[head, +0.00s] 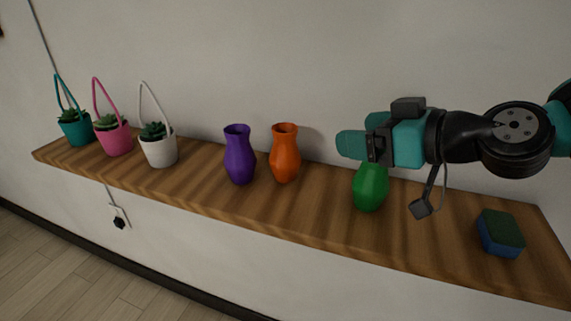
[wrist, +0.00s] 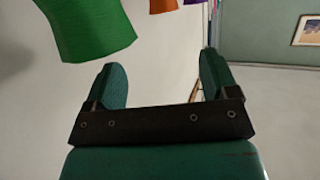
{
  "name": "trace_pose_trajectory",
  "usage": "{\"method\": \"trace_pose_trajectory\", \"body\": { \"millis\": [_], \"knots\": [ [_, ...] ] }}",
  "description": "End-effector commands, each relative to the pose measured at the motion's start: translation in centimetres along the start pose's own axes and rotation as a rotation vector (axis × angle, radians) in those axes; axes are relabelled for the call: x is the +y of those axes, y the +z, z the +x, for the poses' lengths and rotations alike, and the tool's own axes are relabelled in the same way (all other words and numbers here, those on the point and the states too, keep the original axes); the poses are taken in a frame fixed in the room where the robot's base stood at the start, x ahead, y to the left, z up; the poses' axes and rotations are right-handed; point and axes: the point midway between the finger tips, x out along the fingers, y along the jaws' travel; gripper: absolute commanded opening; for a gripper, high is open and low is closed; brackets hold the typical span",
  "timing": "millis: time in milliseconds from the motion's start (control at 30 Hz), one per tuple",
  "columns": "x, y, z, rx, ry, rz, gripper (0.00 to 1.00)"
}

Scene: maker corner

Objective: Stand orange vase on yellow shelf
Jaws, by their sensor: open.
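The orange vase (head: 285,155) stands upright on a brown wooden wall shelf (head: 320,205), between the purple vase (head: 240,157) and the green vase (head: 370,187). No yellow shelf shows in either view. My gripper (head: 360,132) is open and empty, above and partly in front of the green vase's top, to the right of the orange vase and apart from it. In the wrist view the two fingers (wrist: 162,62) are spread with nothing between them. A bit of the orange vase (wrist: 163,5) shows at the top edge there, beside the large green vase (wrist: 90,30).
Potted plants with looped handles, teal (head: 76,130), pink (head: 114,138) and white (head: 158,149), stand at the shelf's left end. A blue and green sponge-like block (head: 500,234) lies at the right end. The wall is close behind. Shelf space is clear between the green vase and the block.

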Motion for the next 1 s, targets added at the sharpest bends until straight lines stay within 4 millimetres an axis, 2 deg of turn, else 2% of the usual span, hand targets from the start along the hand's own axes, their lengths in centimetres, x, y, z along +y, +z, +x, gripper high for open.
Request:
{"method": "trace_pose_trajectory", "body": {
  "millis": [33, 467, 500, 700, 800, 1000],
  "knots": [
    [-0.1, -0.7, 0.4, -0.005, -0.006, 0.005, 0.80],
    [-0.1, -0.7, 3.8, -0.010, 0.001, 0.006, 0.80],
    [-0.1, -0.5, 5.0, -0.009, -0.003, 0.002, 0.80],
    [-0.2, -0.4, 9.0, -0.007, -0.003, 0.001, 0.80],
    [-0.1, -0.4, 10.3, -0.006, 0.000, 0.001, 0.80],
    [-0.1, -0.3, 11.5, -0.006, 0.001, 0.002, 0.80]
  ]
}}
